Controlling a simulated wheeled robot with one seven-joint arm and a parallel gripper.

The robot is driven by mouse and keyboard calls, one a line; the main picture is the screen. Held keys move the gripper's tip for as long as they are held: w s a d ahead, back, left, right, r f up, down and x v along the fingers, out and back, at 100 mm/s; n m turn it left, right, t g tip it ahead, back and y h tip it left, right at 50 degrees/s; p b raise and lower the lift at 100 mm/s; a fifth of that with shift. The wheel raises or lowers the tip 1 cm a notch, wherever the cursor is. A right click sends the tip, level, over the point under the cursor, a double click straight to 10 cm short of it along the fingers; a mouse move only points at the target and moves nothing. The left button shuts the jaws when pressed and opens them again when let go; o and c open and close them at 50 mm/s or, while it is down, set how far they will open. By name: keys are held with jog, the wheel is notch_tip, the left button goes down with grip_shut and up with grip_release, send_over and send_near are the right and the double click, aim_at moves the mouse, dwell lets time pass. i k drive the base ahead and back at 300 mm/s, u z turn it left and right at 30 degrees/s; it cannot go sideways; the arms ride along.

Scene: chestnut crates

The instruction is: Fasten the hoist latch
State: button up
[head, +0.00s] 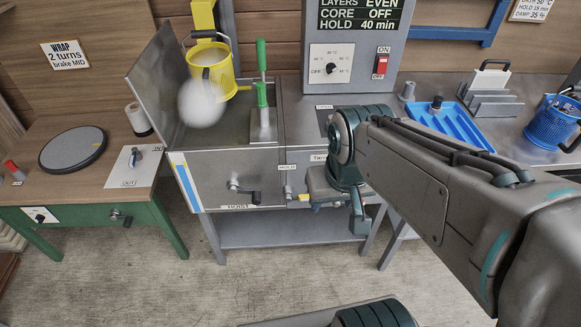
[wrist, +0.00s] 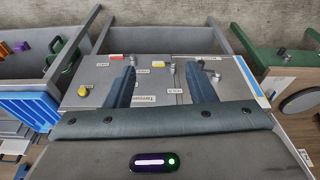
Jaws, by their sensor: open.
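A small crank-like latch (head: 243,190) with a dark grip sits on the steel front panel, just above the HOIST label (head: 237,207). Its lever lies nearly level, with the grip to the right. In the wrist view, which shows the panel the other way up, the latch (wrist: 214,76) is just right of the right finger. My gripper (head: 336,208) is in front of the panel, right of the latch and apart from it. In the wrist view my gripper (wrist: 160,66) is open, with nothing visibly held between its fingers. The arm hides the panel's right part in the head view.
A yellow-tipped fitting (head: 298,198) is close left of my gripper. A yellow bucket (head: 210,72) hangs over the steel basin, with a blurred pale round thing (head: 202,103) below it. A green-legged table (head: 150,222) stands left; a blue tray (head: 447,122) is right.

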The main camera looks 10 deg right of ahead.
aim_at(288, 197)
jog(key=k, duration=1.35)
jog(key=z, duration=0.65)
jog(key=i, duration=1.45)
jog(key=u, duration=0.5)
